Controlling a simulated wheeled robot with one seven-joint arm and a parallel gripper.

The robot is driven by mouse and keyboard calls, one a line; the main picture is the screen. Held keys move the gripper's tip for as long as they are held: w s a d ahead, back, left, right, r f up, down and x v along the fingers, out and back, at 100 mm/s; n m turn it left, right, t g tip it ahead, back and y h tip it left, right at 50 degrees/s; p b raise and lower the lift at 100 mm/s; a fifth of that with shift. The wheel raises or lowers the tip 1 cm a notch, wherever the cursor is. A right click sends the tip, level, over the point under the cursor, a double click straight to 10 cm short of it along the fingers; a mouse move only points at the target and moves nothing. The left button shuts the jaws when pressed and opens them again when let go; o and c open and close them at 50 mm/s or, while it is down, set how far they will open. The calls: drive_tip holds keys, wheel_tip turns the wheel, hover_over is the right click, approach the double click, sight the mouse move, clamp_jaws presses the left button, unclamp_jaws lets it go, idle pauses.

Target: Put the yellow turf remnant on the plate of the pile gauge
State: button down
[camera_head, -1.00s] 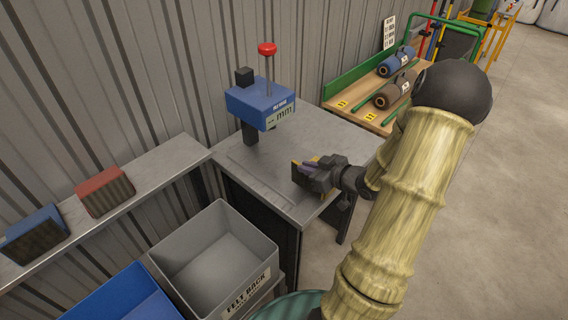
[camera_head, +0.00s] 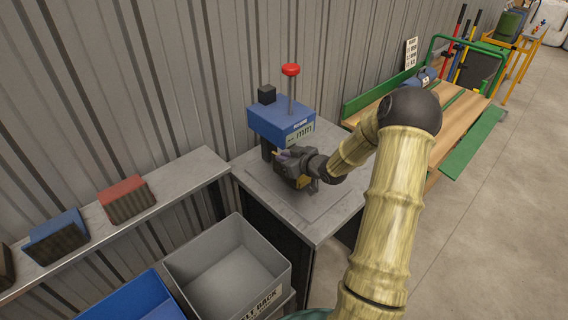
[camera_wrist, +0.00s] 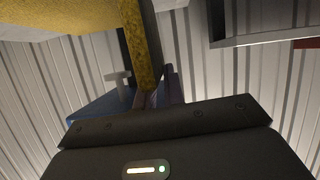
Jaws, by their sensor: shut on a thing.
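The pile gauge (camera_head: 282,124) stands on the metal bench, with a blue head, a red knob on a rod and an mm display. Its flat plate (camera_head: 262,190) lies on the bench top below and in front of the head. My gripper (camera_head: 283,158) is in front of the gauge head, over the plate. In the wrist view my gripper (camera_wrist: 160,98) is shut on the yellow turf remnant (camera_wrist: 142,45), which fills the upper left. In the head view the gripper hides most of the remnant. I cannot tell whether it touches the plate.
A shelf at left holds a red block (camera_head: 127,199) and a blue block (camera_head: 57,237). A grey bin (camera_head: 183,262) and a blue bin (camera_head: 112,303) stand in front. A wooden bench with green edges (camera_head: 472,142) is at right. The floor at right is clear.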

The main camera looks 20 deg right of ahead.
drive_tip(key=shift+w+a, duration=0.2)
drive_tip(key=shift+w, duration=0.3)
drive_tip(key=shift+s, duration=0.2)
drive_tip(key=shift+d+f, duration=0.1)
drive_tip(key=shift+f, duration=1.65)
drive_tip(key=c, duration=1.5)
unclamp_jaws()
drive_tip(key=v, duration=1.2)
